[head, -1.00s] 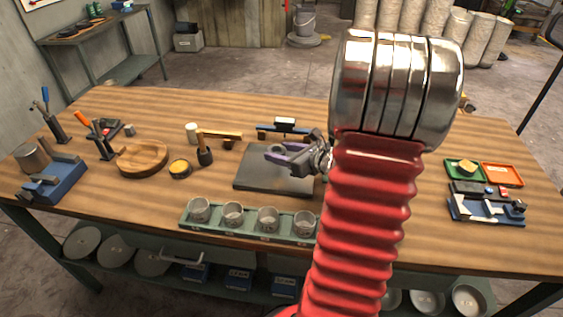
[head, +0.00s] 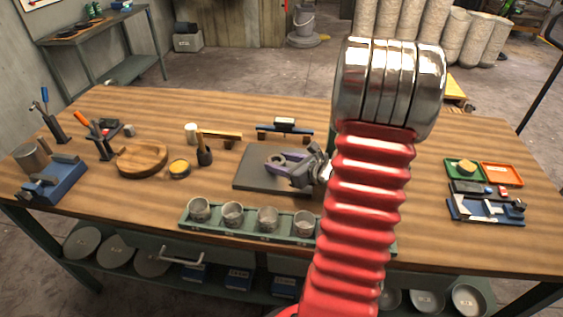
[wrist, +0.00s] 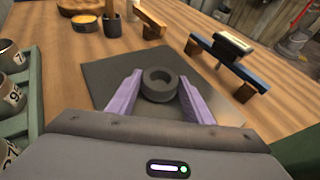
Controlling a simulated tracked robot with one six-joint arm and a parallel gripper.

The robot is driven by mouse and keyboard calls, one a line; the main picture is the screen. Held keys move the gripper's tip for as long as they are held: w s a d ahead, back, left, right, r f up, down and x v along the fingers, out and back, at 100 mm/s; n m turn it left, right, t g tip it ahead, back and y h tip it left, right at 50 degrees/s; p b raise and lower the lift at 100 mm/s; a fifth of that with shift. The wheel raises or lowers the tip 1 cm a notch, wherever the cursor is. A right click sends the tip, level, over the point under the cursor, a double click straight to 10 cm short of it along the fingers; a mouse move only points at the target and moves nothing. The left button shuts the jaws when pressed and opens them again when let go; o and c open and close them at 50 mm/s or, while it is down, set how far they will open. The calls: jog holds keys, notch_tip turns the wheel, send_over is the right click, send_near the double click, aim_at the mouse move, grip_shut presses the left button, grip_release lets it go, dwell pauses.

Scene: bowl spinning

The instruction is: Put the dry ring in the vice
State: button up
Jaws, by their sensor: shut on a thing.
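My gripper (head: 276,163) has purple fingers, and in the wrist view it (wrist: 156,88) is shut on a dark grey ring (wrist: 159,84), one finger on each side. The ring's round hole faces up toward the wrist camera. It is over a dark grey mat (wrist: 100,72), which also shows in the head view (head: 248,180); I cannot tell whether the ring touches it. A blue vice-like block (head: 62,184) with grey jaws stands at the far left of the bench. My red arm hides part of the bench's middle right.
A green rack (head: 250,232) of metal cups lies along the front of the mat. A blue bar stand (head: 285,130) is behind; green and orange trays (head: 502,175) are right.

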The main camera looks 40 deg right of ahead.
jog(key=o, duration=1.3)
jog(key=shift+s+r, duration=0.1)
jog(key=v, duration=1.1)
jog(key=shift+s+r, duration=0.2)
jog(key=shift+s, duration=0.15)
